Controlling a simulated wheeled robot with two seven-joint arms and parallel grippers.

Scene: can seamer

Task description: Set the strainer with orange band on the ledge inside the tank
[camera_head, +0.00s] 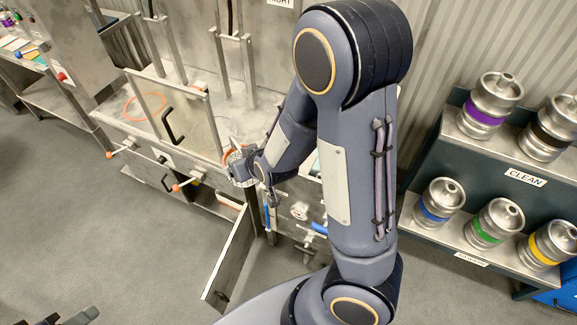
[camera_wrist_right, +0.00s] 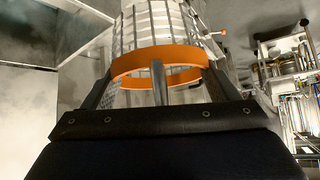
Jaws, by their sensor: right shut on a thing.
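The strainer with the orange band is a pale slatted cylinder, and its orange band (camera_wrist_right: 160,60) rings its lower end in the right wrist view. My right gripper (camera_wrist_right: 157,85) is shut on it, with a finger on either side of the band. In the head view the strainer (camera_head: 238,155) is small and partly hidden by my right gripper (camera_head: 244,166). I cannot make out the ledge. A dark part at the bottom left edge may be my left gripper (camera_head: 78,317); its jaws are unclear.
A hinged door (camera_head: 232,262) stands open below the tank. Valves with orange handles (camera_head: 184,186) stick out from the front. A rack (camera_head: 460,172) with several banded kegs is at the right. My right arm hides much of the middle. Grey floor is clear at the left.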

